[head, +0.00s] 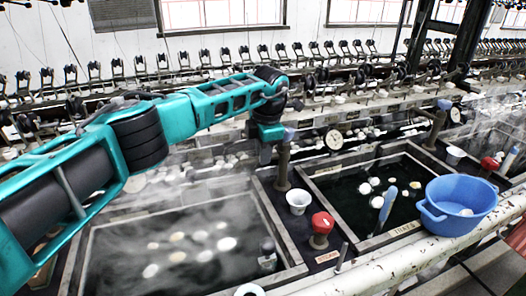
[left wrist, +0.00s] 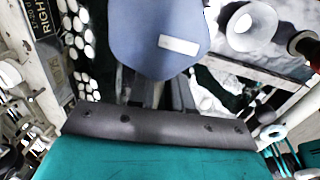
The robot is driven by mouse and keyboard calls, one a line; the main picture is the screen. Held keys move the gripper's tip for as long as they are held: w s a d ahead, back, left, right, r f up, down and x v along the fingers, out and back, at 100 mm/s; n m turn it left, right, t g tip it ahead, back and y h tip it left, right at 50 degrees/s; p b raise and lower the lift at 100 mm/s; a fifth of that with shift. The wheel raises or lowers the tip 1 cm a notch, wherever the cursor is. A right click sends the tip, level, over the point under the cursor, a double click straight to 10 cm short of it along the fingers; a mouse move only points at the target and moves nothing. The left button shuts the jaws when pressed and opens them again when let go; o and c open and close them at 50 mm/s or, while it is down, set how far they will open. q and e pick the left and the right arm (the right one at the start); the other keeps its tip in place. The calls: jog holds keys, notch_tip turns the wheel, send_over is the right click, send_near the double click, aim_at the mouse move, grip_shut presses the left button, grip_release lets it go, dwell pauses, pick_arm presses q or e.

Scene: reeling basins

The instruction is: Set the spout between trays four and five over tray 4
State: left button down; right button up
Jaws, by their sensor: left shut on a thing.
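The spout stands as a brown post (head: 283,168) on the divider between the left tray and the middle tray. Its blue-grey top (head: 290,133) shows just right of my left gripper (head: 268,134), which is shut on it. In the left wrist view a blue-grey piece with a white label (left wrist: 155,45) fills the space before the gripper; the fingertips are mostly hidden behind it. The left tray (head: 95,260) holds steaming water and pale cocoons. The middle tray (head: 340,163) has a plate that seems to read TRAY 5. The spout's exact direction is unclear. My right gripper is out of view.
On the divider stand a white cup (head: 298,200) and a red-topped knob (head: 322,226). A blue basin (head: 456,205) sits at the middle tray's right front corner. A pale pipe (head: 400,262) runs along the front. Reeling machinery lines the back; steam blurs the left tray.

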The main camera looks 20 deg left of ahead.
pick_arm(q)
jog(key=c, duration=1.1)
grip_release()
jog(key=shift+o, duration=0.2)
notch_tip(320, 180, up, 13)
jog(key=s+d, duration=0.1)
jog(key=s, duration=0.1)
jog(key=shift+d+f, duration=0.15)
jog(key=shift+d, duration=0.15)
jog(key=shift+s, duration=0.1)
